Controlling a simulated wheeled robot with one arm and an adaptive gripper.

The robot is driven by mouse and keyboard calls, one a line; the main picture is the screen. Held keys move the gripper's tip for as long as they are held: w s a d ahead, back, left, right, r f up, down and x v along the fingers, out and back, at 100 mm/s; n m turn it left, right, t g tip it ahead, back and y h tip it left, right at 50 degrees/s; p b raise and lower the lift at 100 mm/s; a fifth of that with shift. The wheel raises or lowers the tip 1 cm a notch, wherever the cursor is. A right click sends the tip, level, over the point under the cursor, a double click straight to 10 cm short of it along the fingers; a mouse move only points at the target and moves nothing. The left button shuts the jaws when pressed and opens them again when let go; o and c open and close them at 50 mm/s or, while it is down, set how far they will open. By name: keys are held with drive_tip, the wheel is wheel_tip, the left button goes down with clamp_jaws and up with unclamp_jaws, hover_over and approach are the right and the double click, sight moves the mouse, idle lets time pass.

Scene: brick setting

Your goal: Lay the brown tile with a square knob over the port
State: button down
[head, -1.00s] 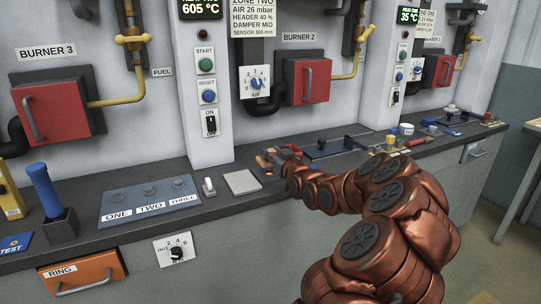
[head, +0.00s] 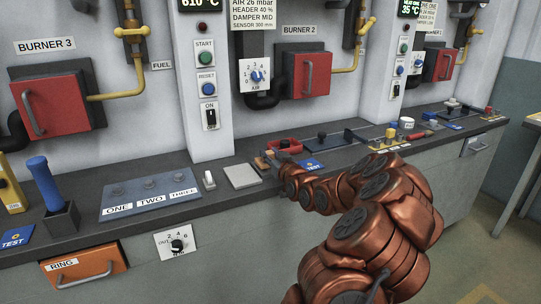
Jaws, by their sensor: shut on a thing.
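My copper arm reaches to the worktop, and my gripper (head: 281,157) is low over it, just right of a pale square plate. It is small here and partly hidden by my own wrist. A small brown piece, which looks like the brown tile (head: 262,163), is at its tip, close to the worktop surface. Its square knob cannot be made out, nor whether the tile touches the worktop. The port does not show clearly; it may be hidden under the tile or behind my gripper.
The pale square plate (head: 241,176) and a white switch (head: 208,180) lie to the left. A blue card (head: 312,165) lies just right of my gripper, with a red object (head: 285,146) behind. A dark tray (head: 322,139) and several small items stand farther right.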

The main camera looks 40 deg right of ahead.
drive_tip(key=shift+f+b, duration=0.3)
drive_tip(key=shift+f, duration=0.05)
drive_tip(key=c, duration=0.8)
unclamp_jaws()
drive_tip(key=shift+o, duration=0.2)
drive_tip(key=shift+r+p, duration=0.55)
drive_tip(key=shift+p, duration=0.05)
drive_tip(key=b+v, duration=0.1)
drive_tip(key=v, duration=1.1)
drive_tip(key=shift+b, duration=0.3)
